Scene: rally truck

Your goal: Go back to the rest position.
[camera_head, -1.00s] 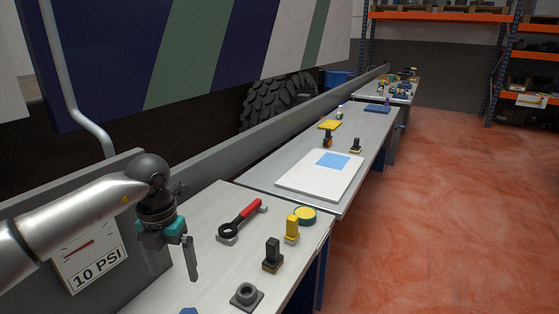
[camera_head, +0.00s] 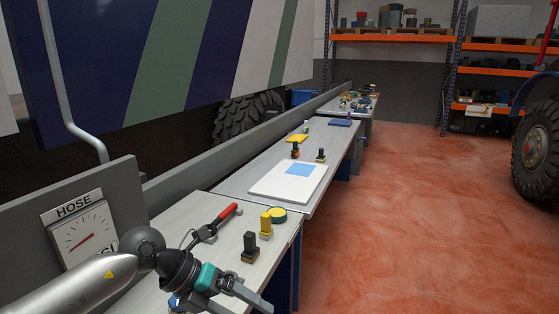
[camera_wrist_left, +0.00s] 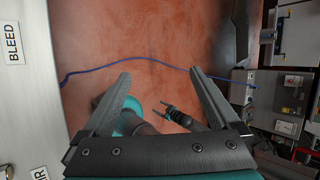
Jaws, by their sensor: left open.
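My left gripper (camera_head: 238,297) is low at the bottom of the head view, over the front edge of the near bench (camera_head: 170,215). Its fingers are apart with nothing between them. In the left wrist view the open fingers (camera_wrist_left: 160,82) frame the red floor. The right arm does not show in the head view.
A red-handled tool (camera_head: 220,220), yellow block (camera_head: 266,225), black block (camera_head: 250,247) and round yellow-green piece (camera_head: 278,215) stand on the near bench. A gauge panel (camera_head: 80,232) rises at left. A blue cable (camera_wrist_left: 100,70) crosses the floor. The floor (camera_head: 400,210) at right is clear.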

